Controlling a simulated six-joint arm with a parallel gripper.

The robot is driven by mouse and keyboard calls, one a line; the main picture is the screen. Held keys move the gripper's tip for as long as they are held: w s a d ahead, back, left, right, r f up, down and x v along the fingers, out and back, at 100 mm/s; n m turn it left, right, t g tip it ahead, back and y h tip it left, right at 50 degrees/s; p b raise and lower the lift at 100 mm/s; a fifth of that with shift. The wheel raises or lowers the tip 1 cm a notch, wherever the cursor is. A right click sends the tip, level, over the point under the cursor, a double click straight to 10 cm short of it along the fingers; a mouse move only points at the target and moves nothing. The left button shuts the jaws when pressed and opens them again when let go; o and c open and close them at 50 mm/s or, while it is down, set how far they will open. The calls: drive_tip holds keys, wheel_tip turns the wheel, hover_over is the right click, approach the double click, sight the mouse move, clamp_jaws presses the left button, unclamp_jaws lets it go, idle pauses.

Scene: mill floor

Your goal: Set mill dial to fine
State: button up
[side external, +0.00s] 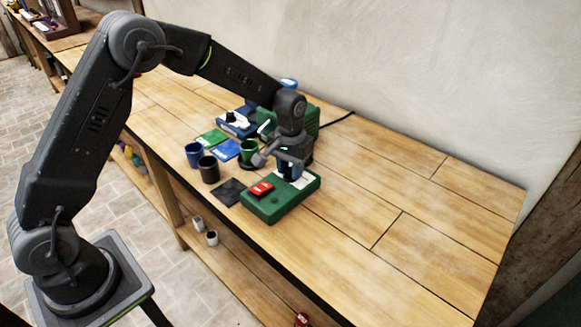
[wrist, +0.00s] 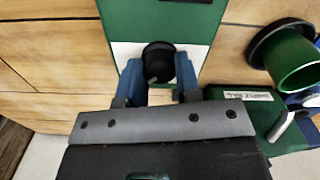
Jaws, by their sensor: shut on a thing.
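The mill dial is a round black knob (wrist: 158,62) on a white plate (wrist: 127,50) of a green control box (wrist: 160,18). My gripper (wrist: 160,74) has its two blue fingers on either side of the knob and is shut on it. A small grey mark shows on the knob's lower part, but I cannot read any setting. In the side external view my gripper (side external: 289,170) points down at the far end of the green box (side external: 270,212), and the knob is hidden behind the fingers. A red switch (side external: 261,189) sits on the box's near end.
Blue (side external: 193,155), black (side external: 209,171) and green (side external: 248,152) cups stand left of the box. A dark mat (side external: 229,192) lies beside it. A green machine and a blue device (side external: 236,122) stand behind. The table's right side (side external: 420,230) is clear.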

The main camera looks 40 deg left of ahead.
sight(290, 169)
idle(0.5)
drive_tip(key=o, duration=0.9)
drive_tip(key=shift+o, duration=0.2)
drive_tip(key=shift+r, duration=0.15)
wheel_tip(290, 169, up, 14)
drive_tip(key=shift+f, duration=0.2)
